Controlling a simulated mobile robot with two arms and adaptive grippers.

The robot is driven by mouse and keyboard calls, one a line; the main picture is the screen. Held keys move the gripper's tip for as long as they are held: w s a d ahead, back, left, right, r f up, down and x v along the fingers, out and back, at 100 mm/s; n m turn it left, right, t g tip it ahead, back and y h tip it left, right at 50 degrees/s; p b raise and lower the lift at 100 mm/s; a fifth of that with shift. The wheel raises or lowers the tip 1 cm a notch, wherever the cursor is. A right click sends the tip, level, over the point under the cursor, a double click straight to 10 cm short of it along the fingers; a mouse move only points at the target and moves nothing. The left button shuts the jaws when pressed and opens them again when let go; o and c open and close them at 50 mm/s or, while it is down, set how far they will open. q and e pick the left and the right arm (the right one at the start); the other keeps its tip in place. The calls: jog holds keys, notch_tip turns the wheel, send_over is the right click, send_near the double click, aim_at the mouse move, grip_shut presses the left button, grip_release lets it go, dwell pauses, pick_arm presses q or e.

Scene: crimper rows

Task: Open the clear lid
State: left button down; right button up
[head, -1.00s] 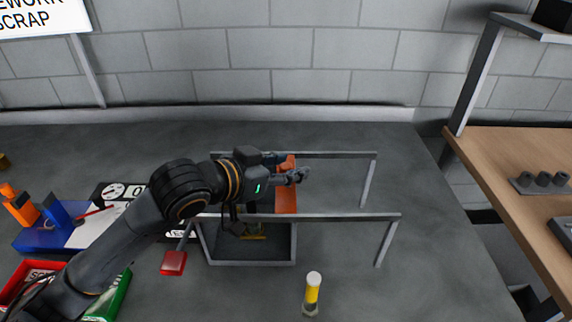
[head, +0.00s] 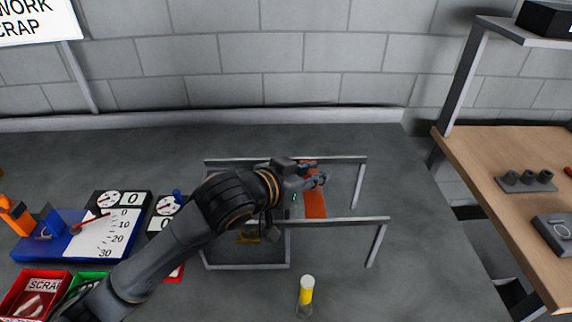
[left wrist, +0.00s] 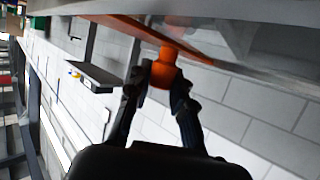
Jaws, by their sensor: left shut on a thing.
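The box (head: 246,266) is a grey-framed bin with two grey rails running out to its right. The clear lid's orange edge strip (head: 315,204) lies across between the rails, right of the box's right end. The clear pane is hard to make out in the head view. In the left wrist view, an orange knob (left wrist: 164,70) joins the orange strip (left wrist: 150,35). My left gripper (head: 322,179) is shut on this knob, with one finger on each side of it. Something yellowish (head: 248,237) shows inside the box, partly behind my arm. My right gripper is not in view.
A yellow-and-white cylinder (head: 306,290) stands in front of the rails. A blue gauge stand (head: 60,240), dial cards (head: 118,203) and a red scrap bin (head: 35,295) are at left. A wooden bench (head: 500,160) is at right. The table between rails and bench is clear.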

pick_arm(q)
jog(key=d+p, duration=0.2)
jog(key=d, duration=0.8)
jog(key=shift+d, duration=0.15)
jog(key=c, duration=1.1)
grip_release()
jog(key=shift+c, duration=0.2)
jog(key=v, duration=1.2)
